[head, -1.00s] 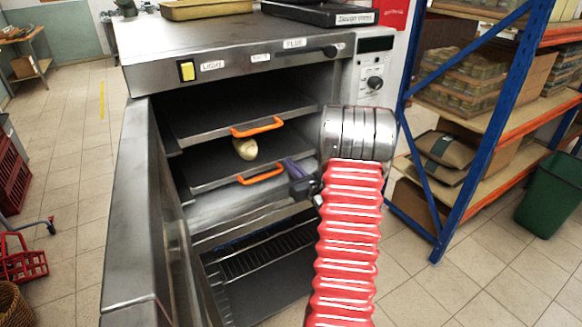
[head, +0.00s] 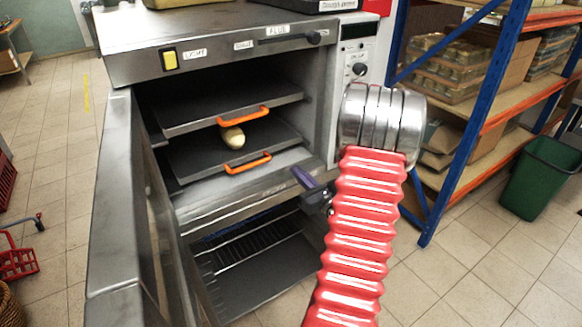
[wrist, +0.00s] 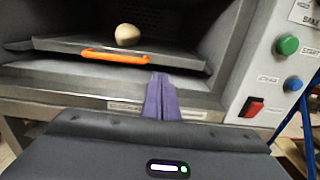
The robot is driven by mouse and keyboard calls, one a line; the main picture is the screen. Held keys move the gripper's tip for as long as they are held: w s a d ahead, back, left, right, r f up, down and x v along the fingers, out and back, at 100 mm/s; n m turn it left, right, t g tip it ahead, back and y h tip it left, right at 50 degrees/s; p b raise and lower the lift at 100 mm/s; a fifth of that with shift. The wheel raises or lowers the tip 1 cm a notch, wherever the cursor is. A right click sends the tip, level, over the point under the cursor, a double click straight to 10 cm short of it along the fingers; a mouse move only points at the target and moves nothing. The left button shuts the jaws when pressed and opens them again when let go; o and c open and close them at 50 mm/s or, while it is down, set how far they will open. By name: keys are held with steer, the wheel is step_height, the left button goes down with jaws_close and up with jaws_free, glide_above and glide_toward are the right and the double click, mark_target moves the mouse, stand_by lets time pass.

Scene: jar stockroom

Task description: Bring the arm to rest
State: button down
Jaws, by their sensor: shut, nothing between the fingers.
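My gripper (head: 303,177) shows in the head view as purple fingers in front of the oven, right of the lower orange handle. In the wrist view the purple fingers (wrist: 161,97) lie together, shut and empty. My red arm partly hides the oven's right side in the head view. The oven (head: 215,62) stands with its door (head: 115,190) swung open on the left. A pale round lump (head: 233,137) sits on the lower tray (head: 190,160) in the upper chamber. It also shows in the wrist view (wrist: 127,35), beyond the fingers and apart from them.
A second tray (head: 190,107) with an orange handle is above the lump. The lower chamber holds a wire rack (head: 255,248). A blue-posted shelf (head: 470,125) and a green bin (head: 540,178) stand right. Red baskets (head: 18,262) are on the floor left.

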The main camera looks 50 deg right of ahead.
steer(key=shift+v, duration=0.85)
